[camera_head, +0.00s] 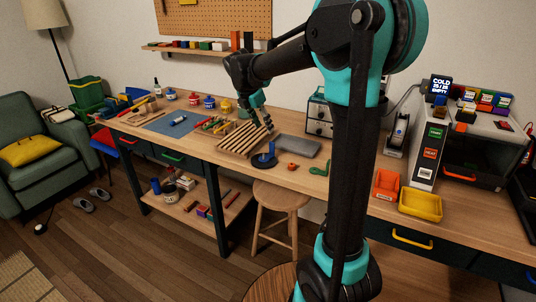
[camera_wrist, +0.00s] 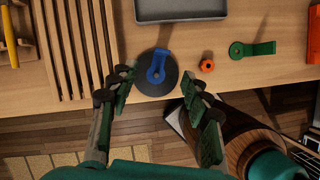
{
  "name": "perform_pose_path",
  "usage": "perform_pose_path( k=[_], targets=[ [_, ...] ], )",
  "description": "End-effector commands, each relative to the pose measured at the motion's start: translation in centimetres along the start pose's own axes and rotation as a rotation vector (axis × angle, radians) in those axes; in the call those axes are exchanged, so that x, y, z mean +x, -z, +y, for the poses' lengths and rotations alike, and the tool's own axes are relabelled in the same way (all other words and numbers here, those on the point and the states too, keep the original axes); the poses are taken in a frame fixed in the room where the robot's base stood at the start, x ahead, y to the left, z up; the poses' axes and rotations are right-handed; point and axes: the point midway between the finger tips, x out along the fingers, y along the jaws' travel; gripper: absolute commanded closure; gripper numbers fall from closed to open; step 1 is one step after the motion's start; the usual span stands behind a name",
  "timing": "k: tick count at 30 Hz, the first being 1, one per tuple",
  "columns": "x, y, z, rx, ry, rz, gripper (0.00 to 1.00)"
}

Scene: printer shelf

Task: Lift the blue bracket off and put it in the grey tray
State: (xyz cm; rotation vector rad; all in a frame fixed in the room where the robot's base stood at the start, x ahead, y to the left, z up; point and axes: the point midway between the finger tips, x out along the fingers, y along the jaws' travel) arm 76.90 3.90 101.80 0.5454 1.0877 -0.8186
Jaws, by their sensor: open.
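The blue bracket (camera_wrist: 157,66) lies on a round black disc (camera_wrist: 146,82) near the table's front edge in the wrist view. In the head view the bracket (camera_head: 266,158) shows as a small upright blue piece below my gripper. The grey tray (camera_wrist: 181,14) lies just behind the disc, and in the head view the tray (camera_head: 298,147) is to the right of the bracket and looks empty. My gripper (camera_wrist: 158,78) is open and empty, with its fingers spread on either side of the disc. In the head view my gripper (camera_head: 266,127) is above the table.
A slatted wooden rack (camera_wrist: 76,50) stands left of the disc. An orange nut (camera_wrist: 207,65) and a green bracket (camera_wrist: 252,50) lie to its right. Red (camera_head: 386,185) and yellow (camera_head: 421,204) bins stand farther right. A stool (camera_head: 281,197) is by the table front.

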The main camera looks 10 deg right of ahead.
Motion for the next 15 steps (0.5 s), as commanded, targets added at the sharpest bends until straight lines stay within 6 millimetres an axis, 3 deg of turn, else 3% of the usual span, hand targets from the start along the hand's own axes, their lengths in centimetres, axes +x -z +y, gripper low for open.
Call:
perform_pose_path(
  k=[9,15],
  targets=[
    [5.9,0.0,0.0,0.002,0.0,0.001,0.52],
    [7.2,0.1,-0.1,0.002,0.0,0.001,0.52]
  ],
)
